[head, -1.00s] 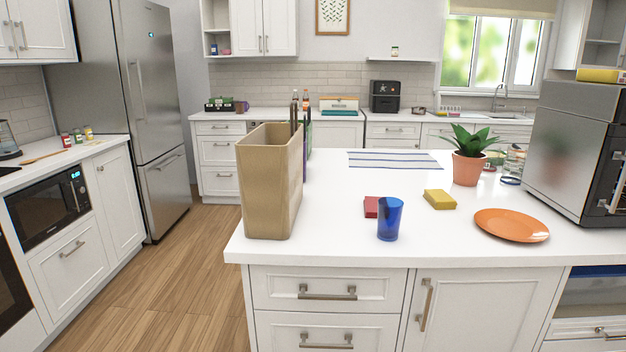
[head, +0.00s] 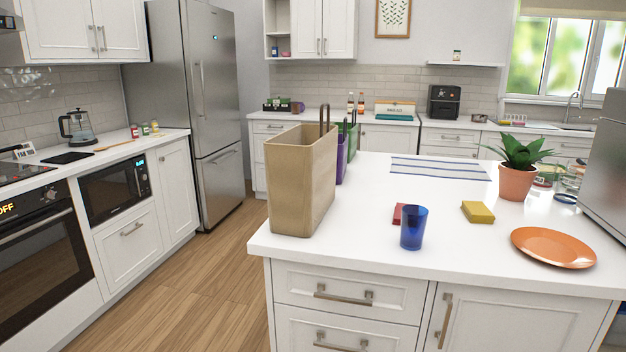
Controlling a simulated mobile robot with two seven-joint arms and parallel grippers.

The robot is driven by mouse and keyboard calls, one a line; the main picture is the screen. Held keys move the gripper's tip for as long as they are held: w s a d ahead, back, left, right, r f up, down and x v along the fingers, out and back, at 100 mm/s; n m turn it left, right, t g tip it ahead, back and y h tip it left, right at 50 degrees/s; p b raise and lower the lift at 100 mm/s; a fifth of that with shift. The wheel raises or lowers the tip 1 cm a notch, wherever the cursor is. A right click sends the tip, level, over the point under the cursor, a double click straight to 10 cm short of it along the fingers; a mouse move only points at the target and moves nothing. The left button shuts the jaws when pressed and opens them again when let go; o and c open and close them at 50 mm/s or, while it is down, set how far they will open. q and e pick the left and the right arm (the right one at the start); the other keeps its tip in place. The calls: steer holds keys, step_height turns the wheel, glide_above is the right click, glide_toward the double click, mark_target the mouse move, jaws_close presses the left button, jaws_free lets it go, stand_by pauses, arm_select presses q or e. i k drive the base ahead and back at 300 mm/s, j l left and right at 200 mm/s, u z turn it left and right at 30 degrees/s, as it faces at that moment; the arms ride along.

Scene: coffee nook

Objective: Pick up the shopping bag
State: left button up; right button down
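A tall tan shopping bag (head: 301,185) stands upright near the left front corner of the white island counter (head: 370,236). Neither of my grippers shows in the head view.
A blue cup (head: 413,228), a red block (head: 399,214), a yellow sponge-like block (head: 478,212), an orange plate (head: 553,247) and a potted plant (head: 518,168) stand right of the bag. Wooden floor (head: 190,290) is clear between the island and the oven (head: 45,260).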

mark_target(300, 162)
steer(key=i+j+z, duration=0.1)
steer(key=z, duration=0.75)
steer(key=i+j+z, duration=0.1)
steer(key=j+z, duration=0.9)
steer(key=j, duration=1.5)
